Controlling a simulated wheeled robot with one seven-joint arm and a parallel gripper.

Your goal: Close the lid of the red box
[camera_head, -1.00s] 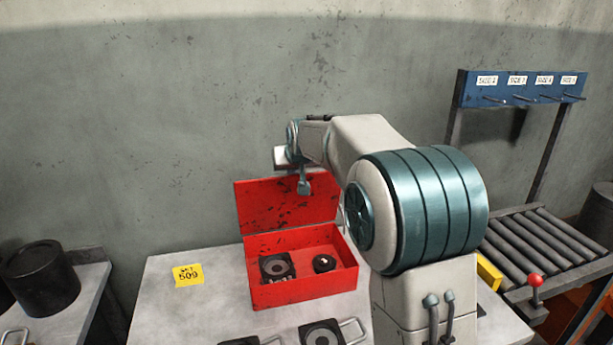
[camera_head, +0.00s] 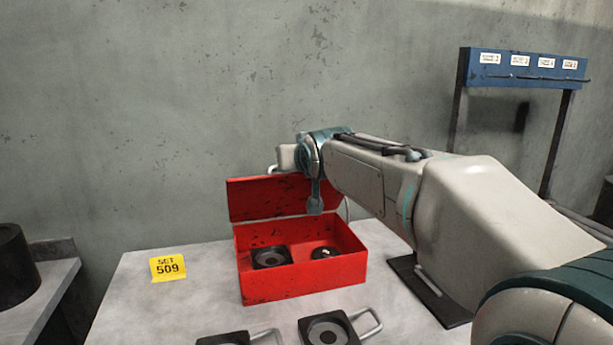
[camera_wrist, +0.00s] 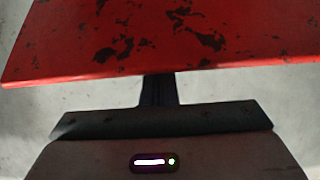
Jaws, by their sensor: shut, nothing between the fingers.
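The red box (camera_head: 305,283) stands on the grey table, its lid (camera_head: 270,197) raised at the back against the wall side. Inside the box lie a square black part with a round centre (camera_head: 271,257) and a small round black part (camera_head: 325,252). My gripper (camera_head: 315,205) hangs at the lid's upper right, pointing down, shut and empty. In the wrist view, the scratched red lid (camera_wrist: 160,35) fills the top, and my shut fingers (camera_wrist: 158,88) reach its lower edge. I cannot tell whether they touch it.
A yellow card marked 509 (camera_head: 168,267) is on the table to the left. Square black parts with handles (camera_head: 328,331) lie at the front. A blue rack (camera_head: 522,67) stands at the right. A dark pot (camera_head: 14,266) stands at the far left.

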